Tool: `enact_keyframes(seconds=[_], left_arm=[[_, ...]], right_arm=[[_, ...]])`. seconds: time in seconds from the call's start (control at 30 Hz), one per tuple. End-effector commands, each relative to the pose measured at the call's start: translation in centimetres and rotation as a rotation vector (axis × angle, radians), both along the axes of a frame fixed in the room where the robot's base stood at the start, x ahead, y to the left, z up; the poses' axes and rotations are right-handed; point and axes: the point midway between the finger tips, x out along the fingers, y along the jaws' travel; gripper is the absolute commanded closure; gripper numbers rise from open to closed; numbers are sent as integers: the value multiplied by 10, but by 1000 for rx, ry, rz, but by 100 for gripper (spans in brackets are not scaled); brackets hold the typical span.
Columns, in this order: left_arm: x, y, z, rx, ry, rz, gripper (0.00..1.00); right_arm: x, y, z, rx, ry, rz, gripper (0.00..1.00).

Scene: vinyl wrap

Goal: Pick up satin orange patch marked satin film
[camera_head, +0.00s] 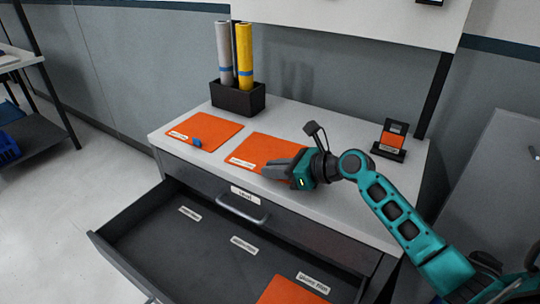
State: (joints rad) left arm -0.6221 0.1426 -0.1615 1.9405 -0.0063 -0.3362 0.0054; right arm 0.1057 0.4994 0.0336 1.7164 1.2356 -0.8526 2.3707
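An orange patch (207,129) lies at the left of the white worktop, with a small blue object (196,142) near its front edge. A second orange patch (258,148) lies right of it, with a small white label at its front left. The labels are too small to read, so I cannot tell which patch is the satin film. My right gripper (270,171) reaches in from the right, its dark fingers over the front right part of the second patch. Whether they touch or grip it is unclear. A third orange patch (290,291) lies in the open drawer. My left gripper is not in view.
The open drawer (135,262) juts out below the worktop (345,195), with several white labels on its floor. A black holder (238,101) with grey and yellow rolls stands at the back. A small black stand (388,152) with an orange sample is at the right.

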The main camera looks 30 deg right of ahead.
Motion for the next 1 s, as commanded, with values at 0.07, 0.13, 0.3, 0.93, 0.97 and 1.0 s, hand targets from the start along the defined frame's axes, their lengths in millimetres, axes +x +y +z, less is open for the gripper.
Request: enact_keyframes(seconds=[0.07, 0.13, 0.3, 0.93, 0.97, 1.0], left_arm=[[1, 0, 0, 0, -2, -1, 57], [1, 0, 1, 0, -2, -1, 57], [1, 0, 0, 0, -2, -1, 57], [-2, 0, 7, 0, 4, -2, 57], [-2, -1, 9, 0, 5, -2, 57], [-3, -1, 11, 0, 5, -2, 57]], right_arm=[[0, 0, 0, 0, 0, 0, 94], [0, 0, 0, 0, 0, 0, 100], [0, 0, 0, 0, 0, 0, 100], [0, 0, 24, -2, -4, 1, 100], [0, 0, 29, -1, -3, 1, 100], [0, 0, 37, -2, -5, 1, 100]])
